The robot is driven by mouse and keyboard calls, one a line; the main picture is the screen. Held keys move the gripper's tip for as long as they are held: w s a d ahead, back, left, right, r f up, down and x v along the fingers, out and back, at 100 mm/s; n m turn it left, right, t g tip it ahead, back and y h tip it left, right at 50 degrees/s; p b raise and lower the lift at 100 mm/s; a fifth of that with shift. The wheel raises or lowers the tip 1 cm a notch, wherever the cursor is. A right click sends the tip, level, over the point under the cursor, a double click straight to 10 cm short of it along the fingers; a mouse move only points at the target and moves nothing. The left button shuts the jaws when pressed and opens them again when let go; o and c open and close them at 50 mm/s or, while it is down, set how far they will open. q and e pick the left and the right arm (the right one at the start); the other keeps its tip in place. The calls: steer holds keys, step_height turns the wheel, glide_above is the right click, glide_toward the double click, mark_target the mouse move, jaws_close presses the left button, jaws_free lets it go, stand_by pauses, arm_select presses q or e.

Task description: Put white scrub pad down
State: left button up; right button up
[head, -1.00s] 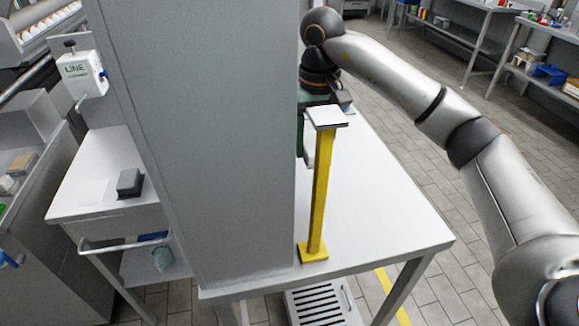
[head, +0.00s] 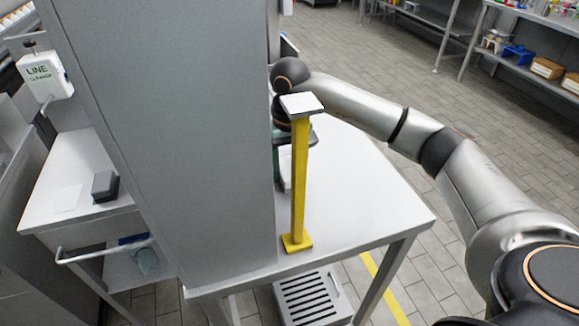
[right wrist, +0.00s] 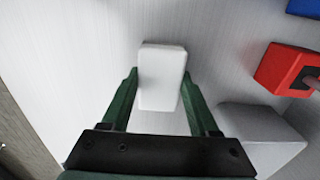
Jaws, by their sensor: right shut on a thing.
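The white scrub pad (right wrist: 162,78) is a pale rounded block in the right wrist view, lying between the green fingers of my right gripper (right wrist: 160,82). The gripper is shut on it. In the head view my right gripper (head: 278,152) is over the white table (head: 352,200), behind a yellow post and partly hidden by a tall grey cabinet. A bit of white shows low by its fingers. I cannot tell whether the pad touches the surface below. My left gripper is not in view.
The yellow post (head: 299,190) with a flat top stands near the table's front edge. The tall grey cabinet (head: 170,140) blocks the left. In the right wrist view a red object (right wrist: 284,70), a grey block (right wrist: 262,138) and a blue item (right wrist: 304,7) lie to the right.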

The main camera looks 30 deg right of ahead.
steer(key=shift+f, duration=0.1)
steer(key=o, duration=1.3)
